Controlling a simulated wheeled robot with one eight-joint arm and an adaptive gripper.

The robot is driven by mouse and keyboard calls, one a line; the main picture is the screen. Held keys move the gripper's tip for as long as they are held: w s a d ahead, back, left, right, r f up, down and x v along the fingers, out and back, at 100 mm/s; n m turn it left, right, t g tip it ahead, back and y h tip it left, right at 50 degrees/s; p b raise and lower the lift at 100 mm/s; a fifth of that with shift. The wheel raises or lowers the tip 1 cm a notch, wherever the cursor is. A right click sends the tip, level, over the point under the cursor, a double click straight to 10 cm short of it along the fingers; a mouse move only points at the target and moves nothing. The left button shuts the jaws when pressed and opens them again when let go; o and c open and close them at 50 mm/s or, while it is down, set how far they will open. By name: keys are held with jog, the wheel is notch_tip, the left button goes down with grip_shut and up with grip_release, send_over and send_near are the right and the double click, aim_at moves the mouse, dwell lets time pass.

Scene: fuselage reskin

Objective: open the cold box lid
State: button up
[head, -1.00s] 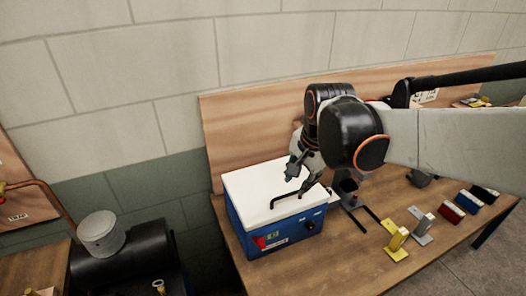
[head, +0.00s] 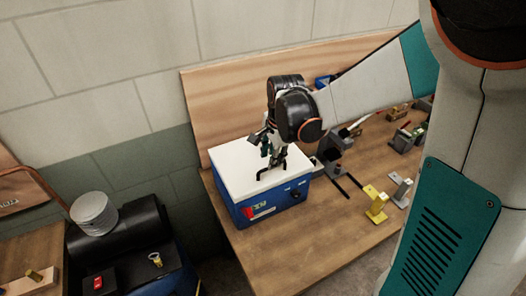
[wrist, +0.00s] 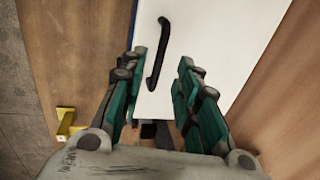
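The cold box (head: 270,205) is a blue box with a red switch on its front, standing at the left end of the wooden bench. Its white lid (head: 228,172) lies flat and shut, with a black bar handle (head: 264,175) on top. My gripper (head: 269,157) is over the lid by the handle and partly hides it. In the wrist view my gripper (wrist: 163,62) is open and empty, with teal fingers spread. There the handle (wrist: 157,72) lies between the two fingers in the picture, against the white lid (wrist: 215,30). I cannot tell the height left between them.
A yellow bracket (head: 376,200) and a grey bracket (head: 401,190) stand right of the box. A dark grey fixture (head: 334,150) is close behind its right side. A wooden backboard (head: 225,95) rises behind. The bench front (head: 300,250) is clear.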

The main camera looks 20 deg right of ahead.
jog(key=shift+w+a+f, duration=0.1)
jog(key=shift+w+f, duration=0.1)
jog(key=shift+f, duration=0.9)
jog(key=shift+w+f, duration=0.2)
jog(key=shift+f, duration=0.85)
grip_shut()
